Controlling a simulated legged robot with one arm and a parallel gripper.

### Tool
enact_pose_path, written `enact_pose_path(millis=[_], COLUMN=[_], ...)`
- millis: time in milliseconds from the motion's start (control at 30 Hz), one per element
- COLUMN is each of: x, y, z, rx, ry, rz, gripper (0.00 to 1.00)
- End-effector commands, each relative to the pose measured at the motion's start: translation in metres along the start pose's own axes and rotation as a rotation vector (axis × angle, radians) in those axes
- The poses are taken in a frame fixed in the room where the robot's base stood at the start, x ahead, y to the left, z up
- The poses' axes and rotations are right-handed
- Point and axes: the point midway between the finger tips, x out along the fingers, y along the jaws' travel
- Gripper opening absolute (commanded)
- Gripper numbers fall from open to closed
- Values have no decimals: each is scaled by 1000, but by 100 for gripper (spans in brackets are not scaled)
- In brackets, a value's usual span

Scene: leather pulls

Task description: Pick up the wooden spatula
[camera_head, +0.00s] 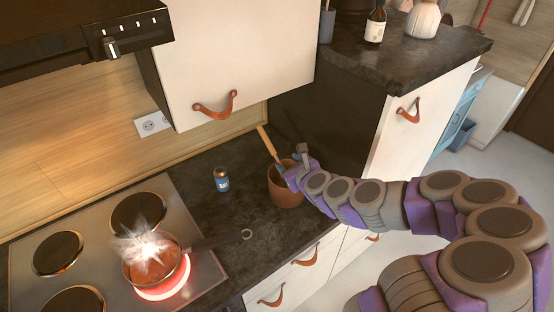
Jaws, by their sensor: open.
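The wooden spatula (267,142) stands tilted in a brown pot (286,190) on the dark counter, its light wooden upper part leaning up to the left toward the wall. Its lower part is hidden in the pot and behind my gripper. My gripper (283,167) is at the pot's rim, beside the spatula and very close to it. It is open. I cannot tell whether a finger touches the spatula. My arm reaches in from the right.
A glowing burner holds a copper pan (152,268) with bright steam or flame; its dark handle points right over the counter. A small blue-labelled jar (221,180) stands left of the pot. A white upper cabinet (235,55) hangs above; a tall cabinet (340,105) stands behind right.

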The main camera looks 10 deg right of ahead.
Motion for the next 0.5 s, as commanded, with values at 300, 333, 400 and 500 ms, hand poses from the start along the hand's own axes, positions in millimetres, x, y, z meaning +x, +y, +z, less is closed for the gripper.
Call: enact_pose_path(millis=[300,333,400,500], x=[27,31,40,52], y=[-4,-5,-6,-5], z=[-4,-4,-4,-3], rx=[38,37,37,36], ry=[-1,-1,-1,-3], rz=[-19,-20,-22,-21], gripper=[51,51,51,51])
